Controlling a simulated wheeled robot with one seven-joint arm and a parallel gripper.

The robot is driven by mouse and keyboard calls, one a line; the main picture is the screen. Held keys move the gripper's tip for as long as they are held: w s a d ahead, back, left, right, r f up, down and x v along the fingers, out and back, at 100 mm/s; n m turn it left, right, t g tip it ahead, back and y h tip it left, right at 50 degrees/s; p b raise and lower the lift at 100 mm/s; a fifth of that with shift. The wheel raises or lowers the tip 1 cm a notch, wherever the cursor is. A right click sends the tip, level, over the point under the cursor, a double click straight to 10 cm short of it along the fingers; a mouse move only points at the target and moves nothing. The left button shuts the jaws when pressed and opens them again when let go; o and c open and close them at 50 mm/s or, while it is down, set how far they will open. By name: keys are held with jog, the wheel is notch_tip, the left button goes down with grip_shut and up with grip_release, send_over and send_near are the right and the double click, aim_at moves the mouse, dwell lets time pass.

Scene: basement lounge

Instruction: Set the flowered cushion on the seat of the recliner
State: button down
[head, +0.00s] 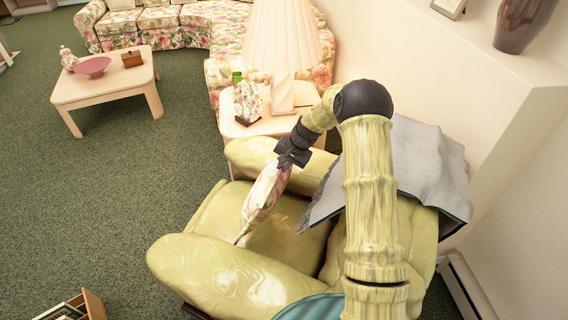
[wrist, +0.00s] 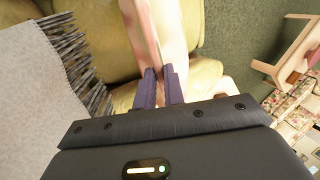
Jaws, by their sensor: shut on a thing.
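The flowered cushion (head: 264,197) hangs edge-on, tilted, from my gripper (head: 290,160) above the seat (head: 278,232) of the yellow-green recliner (head: 232,266). In the head view its lower edge comes down close to the seat; I cannot tell whether it touches. In the wrist view the two fingers of my gripper (wrist: 160,88) are shut on the edge of the cushion (wrist: 157,30). The recliner's leather (wrist: 206,75) shows below and beside it. My arm hides part of the recliner's back in the head view.
A grey fringed throw (head: 428,165) drapes over the recliner's back; it also shows in the wrist view (wrist: 40,100). A side table (head: 235,127) with a lamp (head: 284,40) and a green-topped bottle (head: 246,98) stands behind the recliner's far arm. Green carpet (head: 120,190) is clear at left.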

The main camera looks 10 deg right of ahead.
aim_at(282, 176)
notch_tip(282, 176, down, 5)
jog(key=b, duration=0.2)
jog(key=shift+a+r+b, duration=0.1)
jog(key=shift+r+b, duration=0.05)
jog(key=shift+b, duration=0.15)
jog(key=shift+f, duration=0.2)
jog(key=c, duration=1.4)
grip_release()
jog(key=shift+d+r, duration=0.3)
jog(key=shift+r, duration=0.15)
jog(key=b+v, duration=0.1)
jog(key=v, duration=1.5)
jog(key=shift+r, duration=0.2)
jog(key=shift+s, duration=0.1)
